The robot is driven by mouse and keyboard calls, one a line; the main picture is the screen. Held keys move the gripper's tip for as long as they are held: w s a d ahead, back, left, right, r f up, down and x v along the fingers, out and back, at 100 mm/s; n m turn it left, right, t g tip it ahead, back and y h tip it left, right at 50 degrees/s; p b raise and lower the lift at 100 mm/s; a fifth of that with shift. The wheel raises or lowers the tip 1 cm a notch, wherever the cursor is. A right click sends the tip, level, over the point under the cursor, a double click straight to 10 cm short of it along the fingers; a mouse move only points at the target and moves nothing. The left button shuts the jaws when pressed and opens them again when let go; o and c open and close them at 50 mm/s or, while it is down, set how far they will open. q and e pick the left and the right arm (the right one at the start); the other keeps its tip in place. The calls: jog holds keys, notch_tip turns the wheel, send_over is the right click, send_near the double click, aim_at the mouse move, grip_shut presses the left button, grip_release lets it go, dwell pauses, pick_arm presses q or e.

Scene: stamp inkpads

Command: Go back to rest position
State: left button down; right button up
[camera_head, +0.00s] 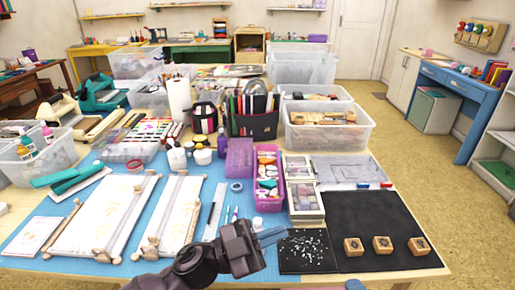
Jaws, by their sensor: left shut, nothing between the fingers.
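My left gripper (270,237) is over the front of the table, its blue fingers shut and empty, pointing right. Its fingertips are near the left edge of a black speckled sheet (307,252); I cannot tell the height above it. Three wooden stamp blocks (353,247) (382,245) (419,246) stand apart in a row on a black mat (370,212), to the right of the gripper.
Behind the gripper are a pink box (259,204) of small items, a wooden tray (319,212) and a purple box (239,157). White rolled sheets (175,215) lie on the blue mat at left. Clear bins (328,137) stand further back. The black mat's middle is clear.

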pick_arm(q)
jog(key=a+f+n+t+y+p, duration=0.1)
jog(key=a+f+n+t+y, duration=0.4)
jog(key=a+n+t+y, duration=0.25)
jog(key=a+f+n+t+y, duration=0.6)
jog(key=a+n, duration=0.3)
jog(key=s+a+f+n+g+y, duration=0.2)
jog(key=s+a+f+g+y, duration=0.1)
jog(key=s+a+f, duration=0.4)
jog(key=s+a+f+n+g+y+p, duration=0.1)
jog(key=s+a+f+n+g+y, duration=0.2)
jog(key=s, duration=0.7)
jog(key=a+f+y, duration=0.2)
jog(key=a+f, duration=0.2)
jog(key=shift+s, duration=0.25)
pick_arm(e)
jog(key=s+d+f+m+g+h, duration=0.1)
jog(key=s+d+f+m+g, duration=0.1)
jog(key=s+m, duration=0.5)
jog(key=s+d+f+m+g+h, duration=0.2)
jog(key=s+d+f+m+g, duration=0.1)
jog(key=m, duration=0.8)
jog(key=s+d+f, duration=0.1)
jog(key=s+d, duration=0.1)
jog(key=s, duration=0.1)
jog(key=shift+s+f, duration=0.35)
jog(key=shift+f, duration=0.05)
